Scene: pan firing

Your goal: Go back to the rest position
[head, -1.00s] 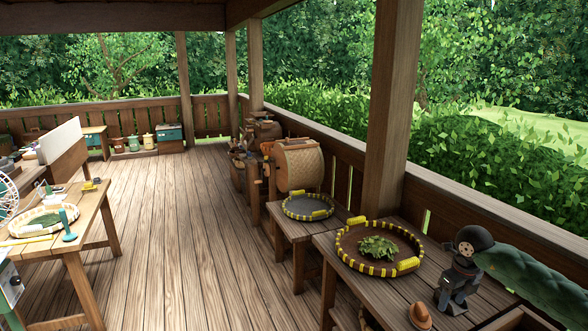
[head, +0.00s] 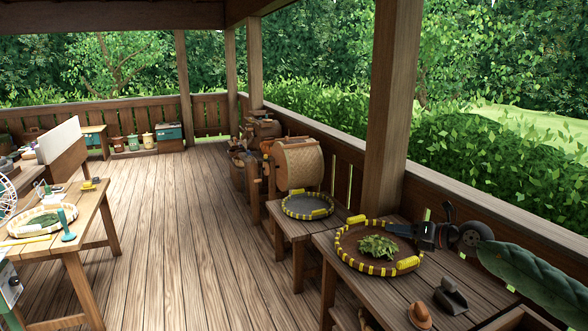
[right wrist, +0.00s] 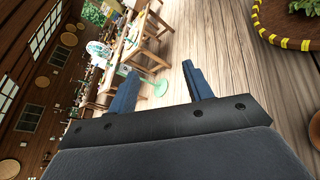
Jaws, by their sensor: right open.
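My right gripper (head: 398,229) is at the right of the head view, its fingers pointing left over the right rim of the round tray with green leaves (head: 378,246). In the right wrist view its two dark blue fingers (right wrist: 160,80) stand wide apart with nothing between them. A dark scoop-like piece (head: 452,297) lies on the near right table (head: 385,290), apart from the gripper. My left gripper is not in view.
The brown tray (head: 350,261) has a yellow-banded rim. A small brown hat-shaped thing (head: 420,315) sits near the scoop. A second round tray (head: 307,206) stands on the farther table. A wooden post (head: 390,120) rises behind the table. The floor (head: 190,240) on the left is clear.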

